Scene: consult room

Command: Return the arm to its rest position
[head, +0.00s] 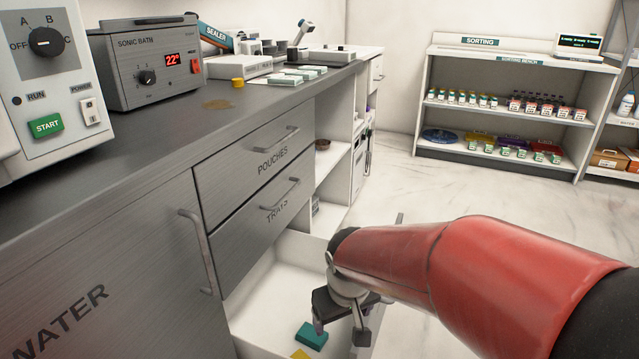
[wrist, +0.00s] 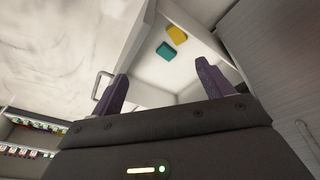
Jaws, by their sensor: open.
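My red arm (head: 480,268) reaches in from the right in the head view. Its gripper (head: 342,322) points down over the open bottom drawer (head: 262,300). In the wrist view my gripper (wrist: 160,78) shows two purple fingers spread wide, with nothing between them. A teal block (head: 311,335) and a yellow block (head: 300,354) lie in the drawer, apart from the fingers. The wrist view also shows the teal block (wrist: 166,50) and the yellow block (wrist: 177,34) beyond the fingertips. My arm hides part of the drawer's right side.
The grey counter (head: 190,125) runs along the left, with a sonic bath (head: 150,65) on it. The pouches drawer (head: 265,160) and trays drawer (head: 275,200) are shut. A sorting bench (head: 515,78) stands at the back. The floor (head: 400,180) between is clear.

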